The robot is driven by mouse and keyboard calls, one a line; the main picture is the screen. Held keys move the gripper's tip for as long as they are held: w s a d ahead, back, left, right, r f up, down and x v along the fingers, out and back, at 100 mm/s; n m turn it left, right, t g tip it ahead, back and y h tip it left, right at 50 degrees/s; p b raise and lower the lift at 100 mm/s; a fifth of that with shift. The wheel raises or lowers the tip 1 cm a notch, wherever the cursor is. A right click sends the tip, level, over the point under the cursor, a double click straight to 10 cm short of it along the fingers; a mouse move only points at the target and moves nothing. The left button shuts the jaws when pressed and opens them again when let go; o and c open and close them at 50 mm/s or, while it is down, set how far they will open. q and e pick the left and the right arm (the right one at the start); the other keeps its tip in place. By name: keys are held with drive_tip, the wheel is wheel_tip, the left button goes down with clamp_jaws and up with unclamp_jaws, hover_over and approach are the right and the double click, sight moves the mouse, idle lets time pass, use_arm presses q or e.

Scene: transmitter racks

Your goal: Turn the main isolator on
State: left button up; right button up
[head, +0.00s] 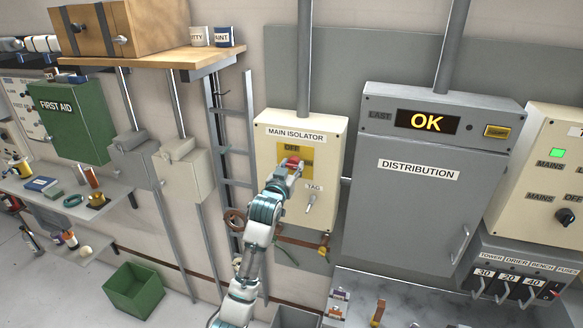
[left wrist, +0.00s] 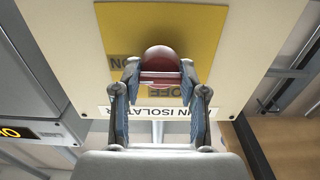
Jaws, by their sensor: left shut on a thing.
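The main isolator (head: 328,139) is a cream box on the wall with a yellow plate marked OFF and ON. Its red knob (head: 293,161) sits on that plate, partly hidden by my left gripper (head: 286,171). In the left wrist view the red knob (left wrist: 161,62) lies between the two fingers of my left gripper (left wrist: 160,75), which are shut on it. The yellow plate (left wrist: 205,32) is behind it, and the words show upside down. The knob's exact setting is hard to tell. My right gripper is not in view.
A grey distribution cabinet (head: 400,210) with a lit OK display (head: 427,122) stands to the right. A tag hook (head: 311,202) is on the isolator's lower right. A ladder (head: 233,150) and a wooden shelf (head: 150,58) are to the left.

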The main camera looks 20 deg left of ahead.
use_arm(q)
drive_tip(key=shift+f, duration=0.45)
drive_tip(key=o, duration=1.1)
drive_tip(key=shift+w, duration=0.1)
drive_tip(key=shift+o, duration=0.2)
drive_tip(key=shift+w+r, duration=0.1)
drive_tip(key=shift+r, duration=0.1)
drive_tip(key=s, duration=1.2)
drive_tip(key=shift+a, duration=0.2)
